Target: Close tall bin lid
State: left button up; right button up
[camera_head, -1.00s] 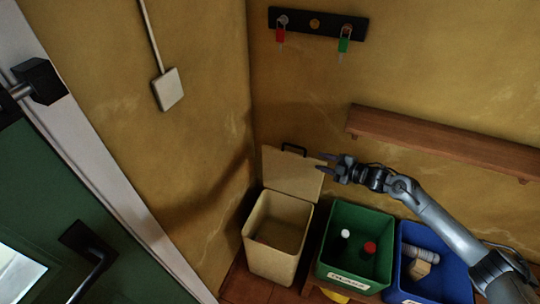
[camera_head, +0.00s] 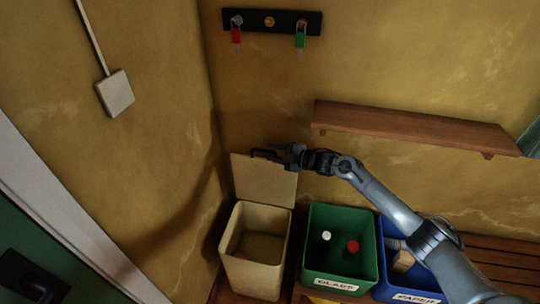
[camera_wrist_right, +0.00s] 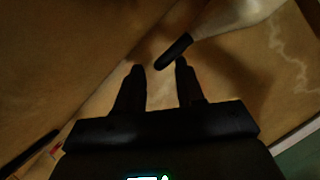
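The tall beige bin (camera_head: 256,276) stands open in the corner. Its lid (camera_head: 264,184) is upright behind the opening, near the back wall. My right gripper (camera_head: 272,153) is at the lid's top edge, where the dark handle is and blends with the fingers. In the right wrist view the two fingers (camera_wrist_right: 161,66) are apart. The black handle (camera_wrist_right: 173,52) shows near the fingertips, and the pale lid (camera_wrist_right: 238,20) is behind it. I cannot tell whether they touch. My left gripper is not in view.
A green glass bin (camera_head: 316,280) and a blue paper bin (camera_head: 392,290) stand right of the tall bin. A wooden shelf (camera_head: 400,124) runs along the wall above. A key rack (camera_head: 290,22) hangs higher. A green door (camera_head: 60,270) is at left.

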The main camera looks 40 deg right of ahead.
jog(key=shift+b+x, duration=0.3)
jog(key=shift+x, duration=0.85)
jog(key=shift+f, duration=0.1)
grip_shut()
